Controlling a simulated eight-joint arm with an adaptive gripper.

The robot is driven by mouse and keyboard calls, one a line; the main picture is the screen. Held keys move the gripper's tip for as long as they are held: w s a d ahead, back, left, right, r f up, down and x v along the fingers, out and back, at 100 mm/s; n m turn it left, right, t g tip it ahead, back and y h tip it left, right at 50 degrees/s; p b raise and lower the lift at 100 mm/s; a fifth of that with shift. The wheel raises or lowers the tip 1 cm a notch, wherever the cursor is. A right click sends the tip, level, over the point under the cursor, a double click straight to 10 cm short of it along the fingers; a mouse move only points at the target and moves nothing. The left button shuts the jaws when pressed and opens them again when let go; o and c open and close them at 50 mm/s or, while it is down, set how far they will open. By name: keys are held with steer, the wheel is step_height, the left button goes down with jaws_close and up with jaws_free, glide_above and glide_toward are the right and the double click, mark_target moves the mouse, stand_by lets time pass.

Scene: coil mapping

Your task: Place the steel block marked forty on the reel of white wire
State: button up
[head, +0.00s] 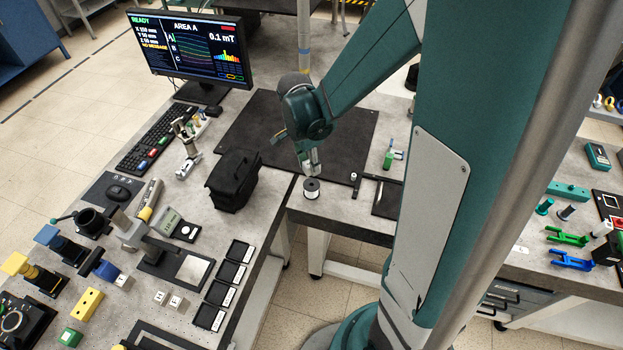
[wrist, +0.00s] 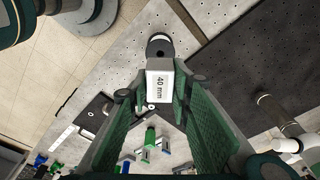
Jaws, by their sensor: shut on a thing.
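The steel block (wrist: 160,86) is a pale block marked "40 mm", and it sits between the green fingers of my gripper (wrist: 154,92) in the wrist view. My gripper is shut on it. The reel of white wire (head: 311,190) has dark ends and stands upright near the table's front edge. In the head view my gripper (head: 309,164) points down, with the block (head: 308,171) just over the reel. The reel's dark end (wrist: 159,46) shows beyond the block in the wrist view, partly hidden by it. I cannot tell whether block and reel touch.
A black mat (head: 255,124) lies behind the reel. A black bag (head: 232,181) stands to its left. A dark tray (head: 387,199) and a small black stand (head: 355,187) are to its right. Several black trays (head: 222,294) line the left table's edge.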

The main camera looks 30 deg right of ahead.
mark_target(308, 164)
steer(key=shift+f, duration=1.5)
steer(key=shift+f+b, duration=0.35)
steer(key=shift+f, duration=1.75)
steer(key=shift+f, duration=0.2)
steer(key=o, duration=1)
steer(key=shift+c, duration=0.2)
steer(key=shift+r, duration=0.25)
steer(key=shift+a+r+p, duration=0.2)
steer(key=shift+a+r, duration=0.1)
steer(key=shift+r, duration=1.65)
steer(key=shift+a+r+p, duration=0.25)
steer(key=shift+a+r, duration=0.05)
steer(key=shift+r, duration=1.7)
steer(key=shift+a+r+p, duration=0.2)
steer(key=shift+a+r, duration=0.1)
steer(key=shift+r, duration=1.65)
